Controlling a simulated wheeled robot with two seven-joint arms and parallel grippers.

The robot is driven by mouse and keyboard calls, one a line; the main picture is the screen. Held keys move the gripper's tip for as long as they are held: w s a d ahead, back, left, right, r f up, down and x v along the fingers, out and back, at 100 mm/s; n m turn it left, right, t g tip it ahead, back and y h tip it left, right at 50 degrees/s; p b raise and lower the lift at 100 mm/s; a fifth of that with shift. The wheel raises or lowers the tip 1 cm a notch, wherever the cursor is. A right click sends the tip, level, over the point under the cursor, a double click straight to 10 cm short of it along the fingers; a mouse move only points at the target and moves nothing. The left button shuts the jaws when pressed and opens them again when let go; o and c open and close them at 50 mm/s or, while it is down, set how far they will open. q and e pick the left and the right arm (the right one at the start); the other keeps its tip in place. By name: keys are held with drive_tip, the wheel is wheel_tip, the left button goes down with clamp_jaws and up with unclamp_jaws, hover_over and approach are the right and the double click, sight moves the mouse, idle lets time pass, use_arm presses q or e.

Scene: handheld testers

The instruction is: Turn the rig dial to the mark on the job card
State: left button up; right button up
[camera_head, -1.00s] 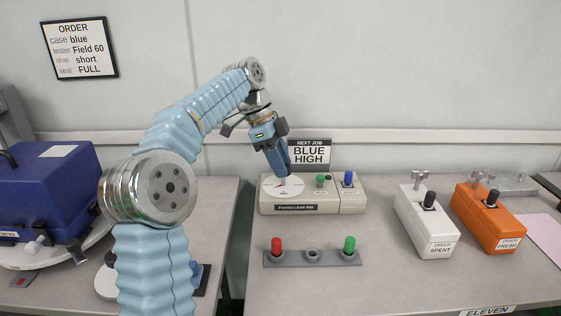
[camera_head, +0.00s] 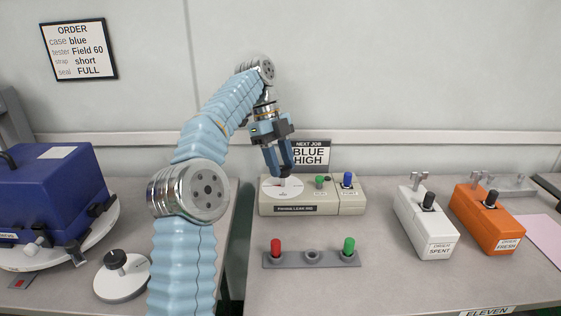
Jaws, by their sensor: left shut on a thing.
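The beige leak rig (camera_head: 333,208) stands at the back of the right-hand table. Its white round dial (camera_head: 273,194) is on the left of its top face, partly hidden by my gripper. My left gripper (camera_head: 284,178) points down over the dial, shut on the small dial knob (camera_head: 283,182). The dial's marks are too small to read. The job card (camera_head: 309,154) behind the rig reads "NEXT JOB BLUE HIGH". A green plug (camera_head: 320,182) and a blue plug (camera_head: 348,180) stand upright on the rig. My right gripper is not in view.
A grey rack (camera_head: 295,259) in front of the rig holds a red plug (camera_head: 276,247) and a green plug (camera_head: 349,246). A white tester (camera_head: 424,222) and an orange tester (camera_head: 486,220) stand at right. A blue case (camera_head: 50,200) sits at left.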

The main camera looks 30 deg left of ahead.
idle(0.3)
use_arm(q)
drive_tip(key=o, duration=1)
drive_tip(key=shift+o, duration=0.2)
